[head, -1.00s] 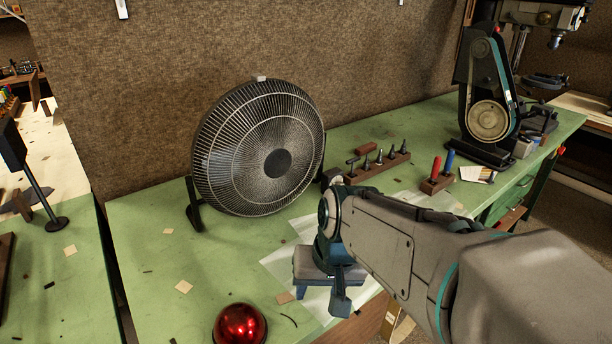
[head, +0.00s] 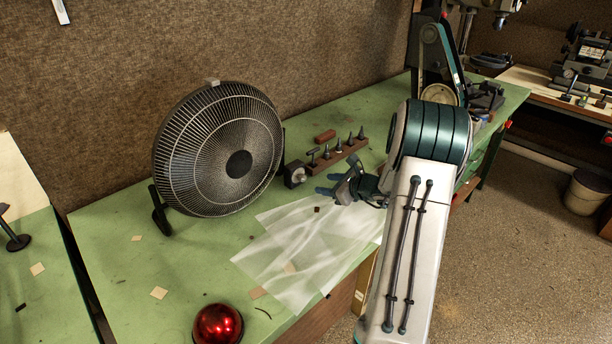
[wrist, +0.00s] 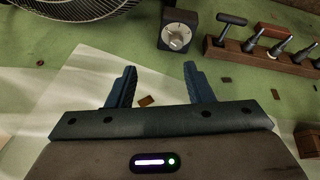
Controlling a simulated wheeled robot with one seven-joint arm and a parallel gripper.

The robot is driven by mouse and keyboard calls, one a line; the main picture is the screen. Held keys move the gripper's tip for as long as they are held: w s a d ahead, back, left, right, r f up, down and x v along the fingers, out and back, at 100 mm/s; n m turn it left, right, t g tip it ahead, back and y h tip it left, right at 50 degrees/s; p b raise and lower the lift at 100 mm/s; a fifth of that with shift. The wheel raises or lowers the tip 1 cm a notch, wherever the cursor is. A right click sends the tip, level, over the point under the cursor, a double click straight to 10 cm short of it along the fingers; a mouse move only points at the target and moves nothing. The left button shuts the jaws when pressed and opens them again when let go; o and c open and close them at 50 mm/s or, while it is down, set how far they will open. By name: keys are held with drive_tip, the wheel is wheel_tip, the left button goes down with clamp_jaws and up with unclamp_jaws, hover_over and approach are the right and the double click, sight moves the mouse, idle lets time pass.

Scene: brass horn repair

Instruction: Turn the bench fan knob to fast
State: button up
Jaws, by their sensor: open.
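The bench fan (head: 215,150) stands on the green bench, its round grille facing forward. A small dark control box (head: 294,175) with a pale round knob sits just right of the fan. In the wrist view the box shows at top centre, and its silvery knob (wrist: 176,40) carries a mark I cannot read. My gripper (head: 328,182) is open and empty, low over the bench, to the right of the box.
A wooden rack of metal tools (head: 340,155) stands behind the gripper, close to the box's right. Translucent sheets (head: 290,245) lie on the bench below. A red dome (head: 218,325) is at the front edge. A belt sander (head: 440,60) stands at the back right.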

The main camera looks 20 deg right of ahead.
sight(304, 178)
drive_tip(key=shift+m+t+h, duration=0.4)
drive_tip(key=shift+m, duration=0.3)
drive_tip(key=p+x, duration=0.1)
drive_tip(key=x, duration=0.3)
drive_tip(key=d+p+x, duration=0.1)
drive_tip(key=x, duration=0.4)
drive_tip(key=d+f+p+x, duration=0.1)
drive_tip(key=x, duration=0.3)
drive_tip(key=shift+w+f+p, duration=0.15)
drive_tip(key=shift+w+p, duration=0.2)
drive_tip(key=shift+w, duration=0.1)
drive_tip(key=c, duration=1)
